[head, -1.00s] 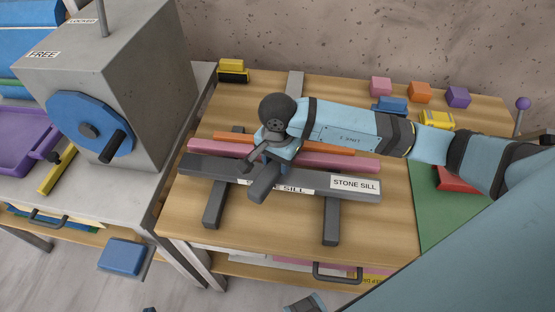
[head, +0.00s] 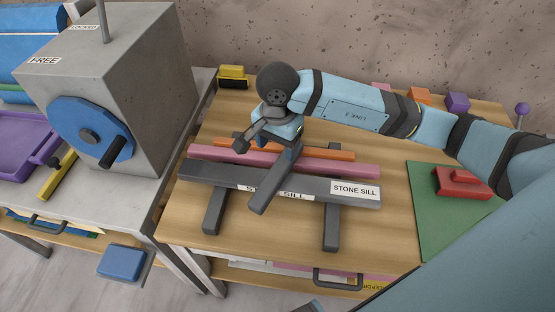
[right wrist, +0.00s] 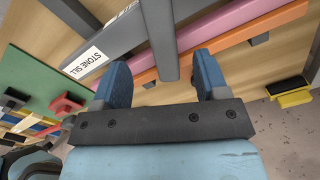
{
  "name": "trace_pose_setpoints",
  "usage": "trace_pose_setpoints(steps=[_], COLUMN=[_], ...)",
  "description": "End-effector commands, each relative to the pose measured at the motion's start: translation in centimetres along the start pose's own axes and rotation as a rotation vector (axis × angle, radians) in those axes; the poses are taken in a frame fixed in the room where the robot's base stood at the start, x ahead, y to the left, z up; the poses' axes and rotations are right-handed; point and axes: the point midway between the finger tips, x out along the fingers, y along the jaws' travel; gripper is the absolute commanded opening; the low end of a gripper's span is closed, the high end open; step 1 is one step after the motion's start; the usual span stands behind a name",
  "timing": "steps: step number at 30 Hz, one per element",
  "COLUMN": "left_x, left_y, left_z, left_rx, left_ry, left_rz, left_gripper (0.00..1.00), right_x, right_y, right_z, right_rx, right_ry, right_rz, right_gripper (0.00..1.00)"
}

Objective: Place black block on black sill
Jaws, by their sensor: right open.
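The black sill (head: 220,177) is a long dark grey beam with "STONE SILL" labels, lying across two dark bars on the wooden table. The black block (head: 272,190), a dark grey bar, lies crosswise over the sill and partly covers its middle label. It also shows in the right wrist view (right wrist: 160,35), its end between the fingertips. My right gripper (head: 285,150) is open around the far end of the block; in the right wrist view, its fingers (right wrist: 182,75) stand apart with a gap on both sides. My left gripper is not in view.
Pink (head: 340,168) and orange (head: 330,153) bars lie behind the sill. A red block (head: 462,184) sits on a green mat (head: 430,220) at right. A grey machine with a blue wheel (head: 90,135) stands left.

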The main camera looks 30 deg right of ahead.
Motion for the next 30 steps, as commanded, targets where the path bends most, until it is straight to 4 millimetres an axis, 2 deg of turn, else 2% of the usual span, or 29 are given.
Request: trace_pose_setpoints(steps=[3, 9, 17, 30], left_x=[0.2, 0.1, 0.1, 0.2], left_y=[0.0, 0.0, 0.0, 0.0], left_z=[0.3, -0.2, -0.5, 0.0], left_rx=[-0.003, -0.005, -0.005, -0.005], left_ry=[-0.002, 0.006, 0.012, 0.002], left_rz=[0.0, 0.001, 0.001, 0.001], left_gripper=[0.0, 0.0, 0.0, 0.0], right_x=[-2.3, -4.3, -4.6, -4.6], right_y=[-0.1, 0.0, 0.0, 0.0], right_z=[-0.1, 0.0, 0.0, 0.0], right_rx=[-0.001, 0.0, 0.0, 0.0], right_ry=[0.002, 0.0, -0.001, -0.001], right_rz=[-0.003, -0.001, 0.0, 0.0], right_gripper=[0.67, 0.67, 0.67, 0.67])
